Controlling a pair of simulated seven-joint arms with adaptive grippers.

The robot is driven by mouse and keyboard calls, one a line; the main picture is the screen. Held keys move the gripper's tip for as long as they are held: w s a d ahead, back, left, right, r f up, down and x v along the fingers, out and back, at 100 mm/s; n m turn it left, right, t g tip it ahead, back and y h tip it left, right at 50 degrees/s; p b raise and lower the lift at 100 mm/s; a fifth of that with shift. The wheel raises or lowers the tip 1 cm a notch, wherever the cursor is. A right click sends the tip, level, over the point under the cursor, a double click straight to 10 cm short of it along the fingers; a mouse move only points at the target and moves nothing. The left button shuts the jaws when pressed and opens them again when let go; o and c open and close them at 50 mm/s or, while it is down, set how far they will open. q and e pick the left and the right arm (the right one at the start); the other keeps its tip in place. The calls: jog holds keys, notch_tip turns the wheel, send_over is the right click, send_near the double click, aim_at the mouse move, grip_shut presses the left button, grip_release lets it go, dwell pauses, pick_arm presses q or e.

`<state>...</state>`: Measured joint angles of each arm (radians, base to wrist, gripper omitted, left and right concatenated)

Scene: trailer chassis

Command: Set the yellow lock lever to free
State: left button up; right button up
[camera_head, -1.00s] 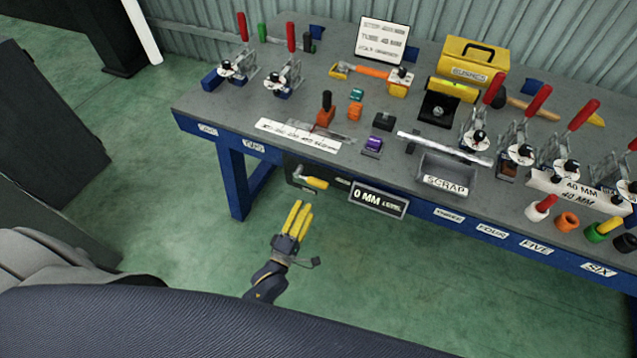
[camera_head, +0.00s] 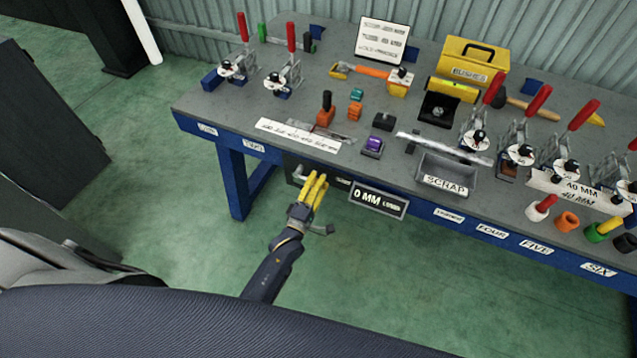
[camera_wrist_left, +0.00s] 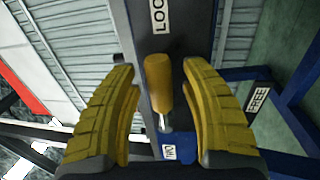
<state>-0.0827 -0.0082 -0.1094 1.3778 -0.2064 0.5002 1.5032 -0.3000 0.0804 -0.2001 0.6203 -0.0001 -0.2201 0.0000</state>
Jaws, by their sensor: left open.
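The yellow lock lever (camera_wrist_left: 158,82) shows in the left wrist view, in front of a dark plate (camera_wrist_left: 158,30) with partly cut-off lettering that begins "LOC". Its thin metal shank shows at its lower end. My left gripper (camera_head: 316,180) is open, with its yellow fingers at the front edge of the bench. In the left wrist view the fingers (camera_wrist_left: 165,95) stand on either side of the lever, with a gap on both sides. In the head view the fingers cover the lever. My right gripper is not in view.
The "0 MM" sign (camera_head: 379,200) hangs on the bench front just right of my left gripper. The blue-framed bench (camera_head: 300,100) carries several red-handled clamps and a scrap bin (camera_head: 447,180). The green floor (camera_head: 150,200) left of the gripper is clear.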

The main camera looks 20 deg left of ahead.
pick_arm(q)
jog(key=shift+o, duration=0.2)
grip_shut()
dwell(0.4)
